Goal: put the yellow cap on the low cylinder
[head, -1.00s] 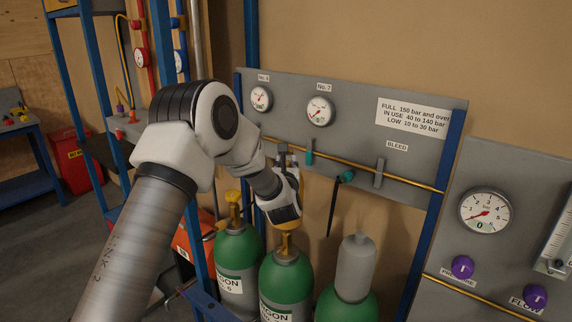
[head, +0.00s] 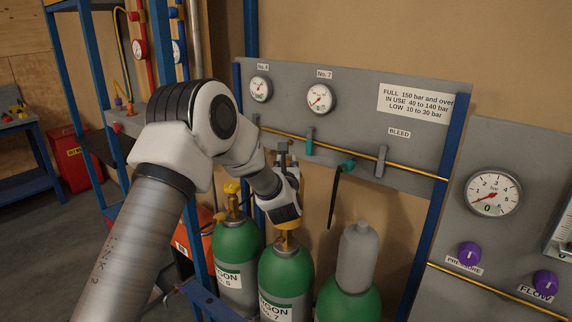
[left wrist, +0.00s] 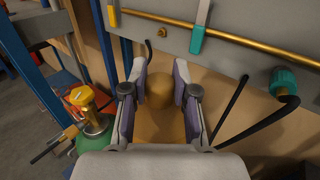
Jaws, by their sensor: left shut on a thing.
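The yellow cap (left wrist: 160,125) is between the fingers of my left gripper (left wrist: 159,72) in the left wrist view; it has a wide body and a narrower round top. In the head view my left gripper (head: 284,212) is shut on it, right above the green cylinder No. 7 (head: 286,273). A yellow part (head: 287,242) shows between gripper and cylinder shoulder; I cannot tell whether the cap rests on the cylinder. Green cylinder No. 6 (head: 237,246) stands to the left with its yellow valve bare. My right gripper is not in view.
A third green cylinder (head: 347,300) at the right wears a grey cap (head: 357,255). Behind is a grey panel (head: 350,110) with gauges No. 6 (head: 260,89) and No. 7 (head: 320,98), whose readings are too small to tell. A brass pipe (head: 340,154) and a black hose (head: 334,195) run close behind.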

